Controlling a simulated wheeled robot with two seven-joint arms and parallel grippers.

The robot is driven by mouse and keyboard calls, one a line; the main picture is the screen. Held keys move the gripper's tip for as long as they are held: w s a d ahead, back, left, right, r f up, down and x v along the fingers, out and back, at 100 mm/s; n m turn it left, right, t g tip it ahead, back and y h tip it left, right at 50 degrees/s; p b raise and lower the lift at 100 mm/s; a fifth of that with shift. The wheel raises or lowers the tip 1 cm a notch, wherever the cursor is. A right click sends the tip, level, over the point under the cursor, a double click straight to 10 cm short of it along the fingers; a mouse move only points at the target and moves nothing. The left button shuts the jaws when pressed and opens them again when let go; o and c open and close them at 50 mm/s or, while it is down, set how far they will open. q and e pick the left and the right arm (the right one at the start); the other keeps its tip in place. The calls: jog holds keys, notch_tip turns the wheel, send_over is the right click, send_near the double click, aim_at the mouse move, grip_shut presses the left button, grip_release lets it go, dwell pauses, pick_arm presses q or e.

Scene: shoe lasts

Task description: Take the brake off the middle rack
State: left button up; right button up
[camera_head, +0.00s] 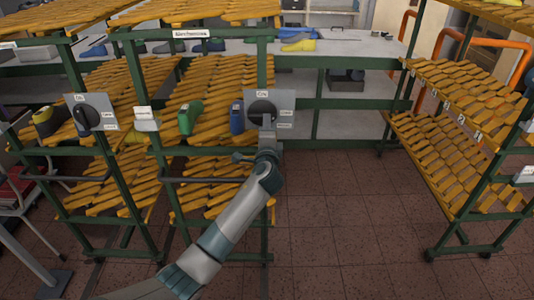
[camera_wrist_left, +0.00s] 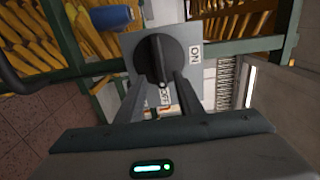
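My left gripper (camera_head: 265,130) is at the grey plate (camera_head: 285,104) on the front of the middle rack (camera_head: 217,75). The plate carries a round black knob (camera_head: 261,112) with a raised grip bar. In the left wrist view the knob (camera_wrist_left: 155,58) is straight ahead. My open left fingers (camera_wrist_left: 159,84) stand on either side of its lower part, with gaps to the grip bar. A white mark on the bar's lower end is near a small label (camera_wrist_left: 166,98), apparently OFF. An ON label (camera_wrist_left: 195,53) is right of the knob. My right gripper is not in view.
A similar rack with its own knob plate (camera_head: 90,112) stands at the left. Another slatted rack (camera_head: 450,130) is at the right. Green (camera_head: 189,117) and blue (camera_head: 237,118) shoe lasts sit on the middle rack. Tiled floor (camera_head: 340,220) is open between the racks.

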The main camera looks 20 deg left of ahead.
pick_arm(q)
jog(key=b+v, duration=0.3)
jog(key=v, duration=1)
jog(key=s+f+n+g+h+b, duration=0.1)
jog(key=s+f+g+h, duration=0.2)
jog(key=f, duration=1.7)
jog(key=s+f+n+g+b, duration=0.1)
jog(key=s+f+g, duration=0.3)
jog(key=f, duration=1.6)
jog(key=s+a+f+n+g+h, duration=0.1)
jog(key=s+f+n+g, duration=0.1)
jog(key=s+f, duration=0.7)
jog(key=s+a+f+n+g, duration=0.1)
jog(key=s+f, duration=0.6)
jog(key=f, duration=0.5)
jog(key=s+a+f+n+g, duration=0.1)
jog(key=s+f, duration=0.5)
jog(key=s, duration=0.8)
jog(key=s+a+f+n+g+b, duration=0.1)
jog(key=s+f, duration=0.5)
jog(key=s, duration=0.8)
jog(key=s+a+f+n+g+h+b, duration=0.1)
jog(key=s+f+n+g, duration=0.3)
jog(key=s, duration=1)
notch_tip(320, 180, down, 2)
jog(key=shift+s+a+f+n, duration=0.15)
jog(key=shift+a+n, duration=0.6)
jog(key=shift+n, duration=0.05)
